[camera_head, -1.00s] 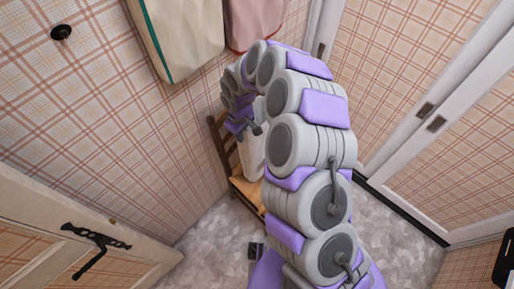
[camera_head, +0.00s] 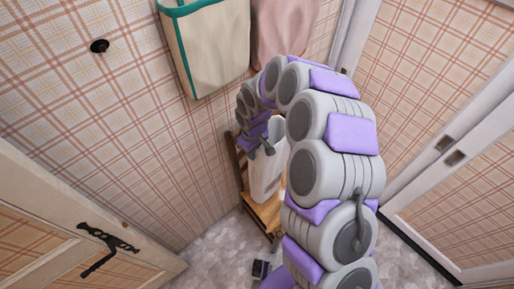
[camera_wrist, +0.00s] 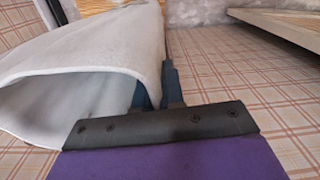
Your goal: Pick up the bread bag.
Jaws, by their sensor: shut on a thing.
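The bread bag is a white, open-mouthed bag (camera_head: 266,172) at the wooden chair in the head view. In the wrist view the bag (camera_wrist: 85,60) fills the left side, its wide mouth facing the camera. My gripper (camera_head: 267,149) is at the bag's upper edge in the head view. In the wrist view the dark fingers of my gripper (camera_wrist: 165,85) are shut on the right side of the bag's rim. One finger is partly hidden by the cloth. I cannot tell whether the bag's bottom touches the seat.
The wooden chair (camera_head: 262,217) stands by the plaid wall. Green-edged (camera_head: 212,45) and pink (camera_head: 280,30) cloth bags hang above it. A panelled door (camera_head: 70,235) with a black latch is at left, and white-framed panels (camera_head: 455,160) are at right. Grey floor shows between.

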